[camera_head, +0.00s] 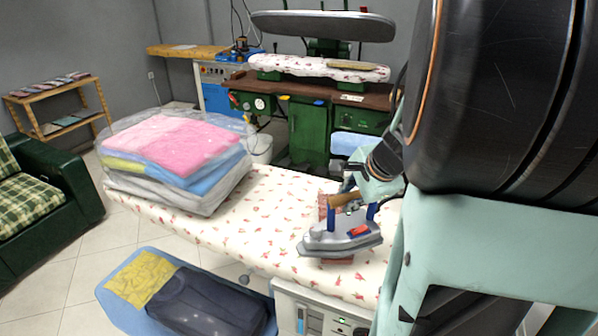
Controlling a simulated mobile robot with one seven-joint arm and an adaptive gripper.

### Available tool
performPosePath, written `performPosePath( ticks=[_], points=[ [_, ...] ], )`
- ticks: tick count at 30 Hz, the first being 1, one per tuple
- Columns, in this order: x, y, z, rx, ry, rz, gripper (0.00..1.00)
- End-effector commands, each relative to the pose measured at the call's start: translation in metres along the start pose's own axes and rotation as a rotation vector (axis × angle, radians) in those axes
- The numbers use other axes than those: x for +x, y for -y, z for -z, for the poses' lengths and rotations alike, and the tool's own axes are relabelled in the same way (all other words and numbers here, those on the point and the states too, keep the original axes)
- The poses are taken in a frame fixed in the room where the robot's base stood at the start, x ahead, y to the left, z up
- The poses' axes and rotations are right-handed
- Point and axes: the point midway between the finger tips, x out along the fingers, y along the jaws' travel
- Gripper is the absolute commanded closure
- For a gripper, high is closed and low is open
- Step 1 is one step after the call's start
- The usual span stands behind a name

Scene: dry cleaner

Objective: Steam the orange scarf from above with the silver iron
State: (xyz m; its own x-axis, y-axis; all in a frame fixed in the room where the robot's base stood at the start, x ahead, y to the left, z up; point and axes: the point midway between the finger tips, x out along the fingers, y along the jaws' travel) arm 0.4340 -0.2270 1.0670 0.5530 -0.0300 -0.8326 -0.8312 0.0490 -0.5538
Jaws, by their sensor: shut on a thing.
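The silver iron (340,240) is over the right part of the flowered ironing board (290,200), its tip pointing left. It has a wooden handle (346,199) on blue posts. My gripper (352,190) is shut on the iron at its handle, and my arm hides part of the grip. Small reddish-orange patches of the orange scarf (324,206) show behind the iron and just below its front edge. The iron hides most of the scarf. I cannot tell whether the iron touches the scarf or hangs just above it.
A bagged stack of folded pink, yellow and blue cloth (172,160) sits on the board's left end. A blue board with dark trousers (205,300) stands in front. A green pressing machine (310,130) stands behind. The board's middle is clear.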

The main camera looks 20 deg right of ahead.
Motion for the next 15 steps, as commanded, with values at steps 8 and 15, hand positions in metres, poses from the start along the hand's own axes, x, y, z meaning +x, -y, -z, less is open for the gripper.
performPosePath(
  ticks=[8, 15],
  points=[
    [-0.015, 0.007, 0.0, -0.001, -0.008, 0.013, 1.0],
    [-0.025, 0.014, 0.0, -0.001, -0.008, 0.013, 1.0]
  ],
)
